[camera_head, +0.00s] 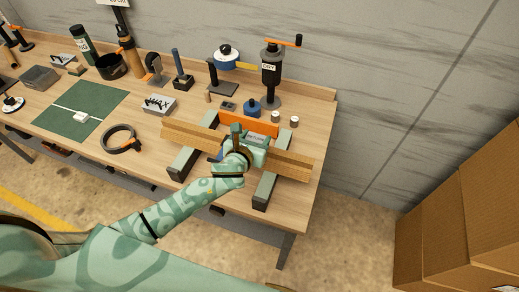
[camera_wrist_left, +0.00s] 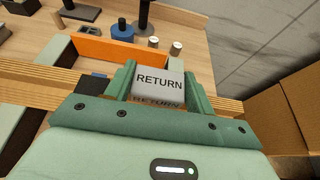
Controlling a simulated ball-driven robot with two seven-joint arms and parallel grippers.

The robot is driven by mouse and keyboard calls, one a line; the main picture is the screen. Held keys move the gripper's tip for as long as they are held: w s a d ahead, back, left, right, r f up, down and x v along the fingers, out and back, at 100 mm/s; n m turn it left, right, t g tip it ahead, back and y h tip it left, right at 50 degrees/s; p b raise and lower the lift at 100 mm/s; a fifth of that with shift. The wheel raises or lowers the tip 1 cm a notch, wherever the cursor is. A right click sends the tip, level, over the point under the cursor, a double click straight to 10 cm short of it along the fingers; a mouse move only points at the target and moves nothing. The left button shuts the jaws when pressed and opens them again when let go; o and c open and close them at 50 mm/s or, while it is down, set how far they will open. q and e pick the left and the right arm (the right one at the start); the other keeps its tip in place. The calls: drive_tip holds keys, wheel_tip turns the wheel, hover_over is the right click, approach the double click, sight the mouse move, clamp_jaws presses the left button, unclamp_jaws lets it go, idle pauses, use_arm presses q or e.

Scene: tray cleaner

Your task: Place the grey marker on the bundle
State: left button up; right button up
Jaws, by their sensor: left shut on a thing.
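The grey marker (camera_wrist_left: 160,82), a small block lettered RETURN, sits between the two green fingers of my left gripper (camera_wrist_left: 158,90) in the left wrist view. In the head view this gripper (camera_head: 256,137) is shut on it, over the right half of the bundle (camera_head: 189,136). The bundle is a long stack of light wood strips lying across two grey-green blocks (camera_head: 184,163). It also shows in the left wrist view (camera_wrist_left: 40,83). I cannot tell whether the marker touches the wood. My right gripper is not in view.
An orange bar (camera_head: 240,122) stands just behind the bundle. Behind it are a blue weight (camera_head: 253,107), two small cylinders (camera_head: 276,116) and a dark grinder (camera_head: 271,75).

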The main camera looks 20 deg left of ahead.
use_arm(q)
drive_tip(key=shift+w+d+f, duration=0.25)
drive_tip(key=shift+f, duration=0.25)
drive_tip(key=f, duration=0.1)
drive_tip(key=f+b, duration=0.2)
drive_tip(key=shift+w+d, duration=0.1)
drive_tip(key=shift+d, duration=0.15)
drive_tip(key=shift+f, duration=0.2)
drive_tip(key=shift+a, duration=0.1)
drive_tip(key=shift+f, duration=0.2)
drive_tip(key=o, duration=1)
drive_tip(key=shift+r, duration=0.1)
